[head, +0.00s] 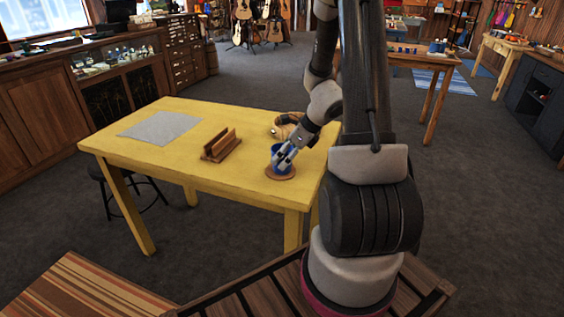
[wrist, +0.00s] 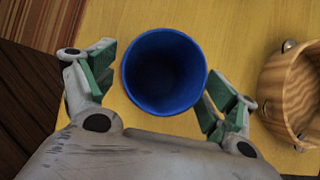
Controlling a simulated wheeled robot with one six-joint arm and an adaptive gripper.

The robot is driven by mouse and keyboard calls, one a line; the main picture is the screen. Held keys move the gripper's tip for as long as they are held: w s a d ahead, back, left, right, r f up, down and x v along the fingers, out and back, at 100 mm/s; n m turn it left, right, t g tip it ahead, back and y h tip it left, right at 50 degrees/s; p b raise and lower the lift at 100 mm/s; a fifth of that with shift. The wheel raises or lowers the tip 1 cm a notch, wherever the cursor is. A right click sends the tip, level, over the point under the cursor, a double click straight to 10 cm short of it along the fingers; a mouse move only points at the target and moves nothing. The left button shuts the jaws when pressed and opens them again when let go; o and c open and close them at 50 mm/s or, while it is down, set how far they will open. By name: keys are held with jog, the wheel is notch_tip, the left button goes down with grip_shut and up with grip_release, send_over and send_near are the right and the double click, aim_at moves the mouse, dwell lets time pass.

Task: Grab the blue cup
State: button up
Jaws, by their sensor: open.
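The blue cup (head: 277,155) stands upright on a round brown coaster (head: 281,176) near the front right of the yellow table (head: 190,155). My gripper (head: 285,157) reaches down to it from the upper right and partly covers it. In the wrist view the cup (wrist: 164,72) shows its open, dark inside, with no contents visible. My open gripper (wrist: 160,90) has one green-padded finger on each side of the cup. A narrow gap shows at the left finger; the right finger is very close to the wall, and I cannot tell if it touches.
A wooden tambourine-like ring (wrist: 292,95) lies just right of the cup; it also shows behind my gripper in the head view (head: 287,124). A wooden rack (head: 221,146) and a grey mat (head: 161,127) lie to the left. Bare tabletop lies between them.

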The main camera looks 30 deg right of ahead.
jog(key=shift+x, duration=0.95)
jog(key=c, duration=1.1)
jog(key=shift+o, duration=0.2)
jog(key=shift+r, duration=0.1)
